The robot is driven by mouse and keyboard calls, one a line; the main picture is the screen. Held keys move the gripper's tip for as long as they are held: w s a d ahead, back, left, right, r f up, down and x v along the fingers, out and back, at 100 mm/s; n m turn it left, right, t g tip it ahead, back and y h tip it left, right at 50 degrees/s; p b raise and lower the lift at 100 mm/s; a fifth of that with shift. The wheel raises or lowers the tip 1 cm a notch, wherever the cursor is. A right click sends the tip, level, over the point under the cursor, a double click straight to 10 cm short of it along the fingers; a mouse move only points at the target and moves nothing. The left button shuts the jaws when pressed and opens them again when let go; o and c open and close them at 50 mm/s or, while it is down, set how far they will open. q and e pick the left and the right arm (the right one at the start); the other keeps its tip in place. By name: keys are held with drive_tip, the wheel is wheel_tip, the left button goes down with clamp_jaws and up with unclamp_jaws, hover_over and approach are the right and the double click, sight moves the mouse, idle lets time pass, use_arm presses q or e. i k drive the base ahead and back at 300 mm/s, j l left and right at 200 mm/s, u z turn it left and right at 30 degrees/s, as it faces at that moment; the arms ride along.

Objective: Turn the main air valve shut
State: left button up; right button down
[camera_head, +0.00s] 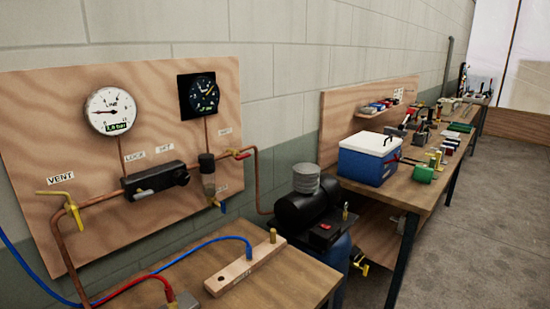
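A plywood air panel (30,110) stands against the wall on the left, with copper pipe running across it. At its right edge a small valve with a red lever (243,154) sits on the pipe, below a label (225,132) too small to read surely. The lever looks roughly in line with the pipe. A yellow-handled valve (72,212) sits at the left under the VENT label (60,179). A white LINE gauge (111,111) has a green readout that looks like 1.0 bar. A dark gauge (202,92) is beside it. Neither of my grippers is in view.
A wooden table (290,285) in front of the panel holds a wooden block (246,265) and blue and red hoses. A black compressor (307,211) stands right of the panel. A long bench (400,193) with a blue cooler (369,160) runs back. The floor (480,240) at right is clear.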

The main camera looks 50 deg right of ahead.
sight(239, 156)
drive_tip(key=z, duration=1.55)
drive_tip(key=l+z, duration=0.35)
drive_tip(key=l, duration=0.1)
